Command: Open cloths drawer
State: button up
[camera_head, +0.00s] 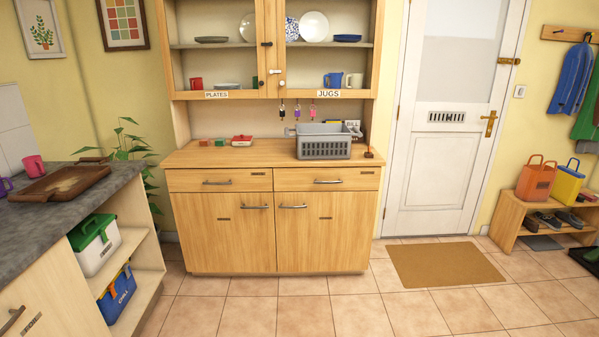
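A wooden dresser (274,234) stands ahead against the wall. It has two shut drawers side by side under its top, a left drawer (196,181) and a right drawer (354,181), each with a curved metal handle. At the lower left, a wooden front with a handle and a label (33,321) is partly cut off by the frame. My gripper is not in view.
Two shut cupboard doors are below the drawers. A grey basket (323,147) sits on the dresser top. A counter (50,215) with open shelves stands at left. A doormat (444,264) lies at right. The tiled floor before the dresser is clear.

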aim_at(343, 178)
jog(key=i, duration=1.9)
jog(key=i+u, duration=0.15)
jog(key=i, duration=0.35)
jog(key=i+l+u, duration=0.2)
jog(key=i, duration=0.3)
jog(key=i+l+u, duration=0.15)
jog(key=i, duration=0.35)
